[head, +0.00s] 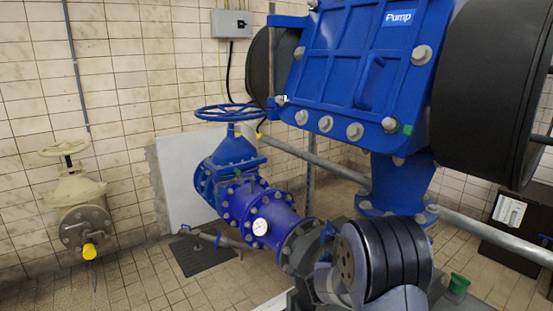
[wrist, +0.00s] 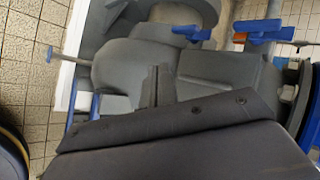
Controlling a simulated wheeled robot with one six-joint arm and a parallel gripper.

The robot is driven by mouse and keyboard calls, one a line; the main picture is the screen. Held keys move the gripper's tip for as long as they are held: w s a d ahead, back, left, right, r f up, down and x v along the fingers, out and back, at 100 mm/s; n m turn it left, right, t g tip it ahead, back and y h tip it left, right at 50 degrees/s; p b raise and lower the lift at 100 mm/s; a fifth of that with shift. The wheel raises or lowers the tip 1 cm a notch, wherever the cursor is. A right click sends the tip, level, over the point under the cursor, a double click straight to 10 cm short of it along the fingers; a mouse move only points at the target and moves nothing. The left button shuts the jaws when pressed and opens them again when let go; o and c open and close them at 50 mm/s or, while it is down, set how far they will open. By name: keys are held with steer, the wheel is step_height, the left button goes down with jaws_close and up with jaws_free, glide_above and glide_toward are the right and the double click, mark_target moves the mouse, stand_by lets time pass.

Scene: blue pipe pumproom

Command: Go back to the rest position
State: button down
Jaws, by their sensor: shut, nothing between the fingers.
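My gripper (wrist: 156,68) shows in the wrist view as two short dark fingers standing up from the middle of a dark plate with bolts. The fingers are shut together with nothing between them. Behind them are large grey rounded shapes, which I cannot clearly identify. In the head view the gripper is not visible; a dark ribbed arm part of mine stands at the lower right and hides some of the pipework.
A blue pump (head: 345,75) fills the upper right. A beige valve (head: 80,205) stands at the left wall. Tiled floor (head: 150,285) is open at lower left.

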steer(key=shift+s+f+n+b, duration=0.1)
steer(key=shift+s+n+b, duration=0.2)
steer(key=shift+s+b, duration=0.35)
steer(key=shift+w, duration=0.1)
steer(key=shift+y, duration=0.3)
